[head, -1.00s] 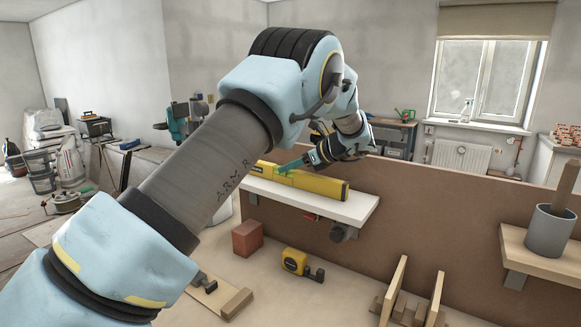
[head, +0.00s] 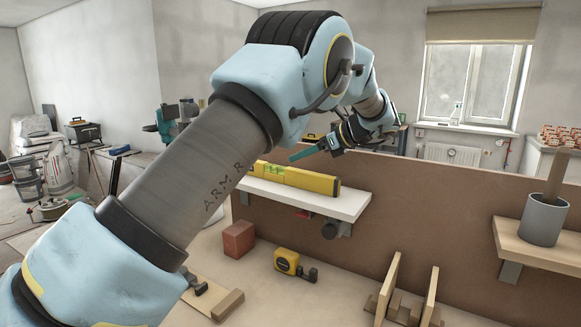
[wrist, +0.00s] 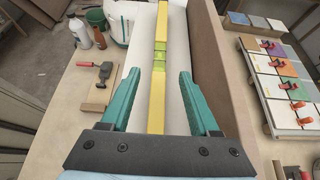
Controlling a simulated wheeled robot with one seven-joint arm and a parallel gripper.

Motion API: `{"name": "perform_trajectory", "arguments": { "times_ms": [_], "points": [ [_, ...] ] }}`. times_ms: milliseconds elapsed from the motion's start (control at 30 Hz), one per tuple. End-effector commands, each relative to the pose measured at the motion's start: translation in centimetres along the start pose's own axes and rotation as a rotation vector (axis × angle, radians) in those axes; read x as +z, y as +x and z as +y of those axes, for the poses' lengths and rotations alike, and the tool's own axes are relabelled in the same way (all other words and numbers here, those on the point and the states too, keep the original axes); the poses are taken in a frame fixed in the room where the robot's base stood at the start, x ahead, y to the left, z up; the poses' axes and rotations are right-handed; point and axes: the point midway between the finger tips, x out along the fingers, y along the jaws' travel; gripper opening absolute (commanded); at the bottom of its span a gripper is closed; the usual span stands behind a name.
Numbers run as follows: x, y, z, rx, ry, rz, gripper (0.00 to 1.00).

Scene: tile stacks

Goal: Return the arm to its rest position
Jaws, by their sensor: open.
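My gripper (head: 297,155) is at the end of my pale blue and grey arm, above the white shelf (head: 345,207). Its green fingers are spread apart in the wrist view (wrist: 160,80), with nothing held between them. The yellow spirit level (head: 310,181) lies along the shelf, below and apart from the fingers. It also shows in the wrist view (wrist: 158,58), running away from me between the fingers in the picture. My arm hides part of the bench and the level's left end in the head view.
A brown upright panel (head: 420,215) backs the shelf. Below are a red brick (head: 239,239), a yellow tape measure (head: 287,261) and a wooden rack (head: 408,300). A grey cup (head: 543,220) stands on a right-hand shelf. Tile samples (wrist: 285,75) lie beyond the panel.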

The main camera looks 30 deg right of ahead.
Motion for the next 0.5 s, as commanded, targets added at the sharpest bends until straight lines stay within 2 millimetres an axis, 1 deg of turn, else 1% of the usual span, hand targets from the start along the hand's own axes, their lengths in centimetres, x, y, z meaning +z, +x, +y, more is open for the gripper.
{"name": "perform_trajectory", "arguments": {
  "times_ms": [33,100,200,300,433,467,500],
  "points": [
    [-0.2,-0.7,-0.1,-0.003,0.000,0.000,0.62],
    [-0.1,-1.5,-0.1,-0.002,-0.001,-0.001,0.62],
    [-0.1,-2.2,0.0,0.000,0.000,-0.001,0.62],
    [0.0,-2.5,0.0,0.001,0.001,0.000,0.62],
    [0.1,-2.2,0.1,0.004,-0.003,0.004,0.62],
    [0.2,-1.9,0.3,0.008,-0.010,0.009,0.62],
    [0.4,-1.1,0.6,0.017,-0.024,0.023,0.62]
  ]
}}
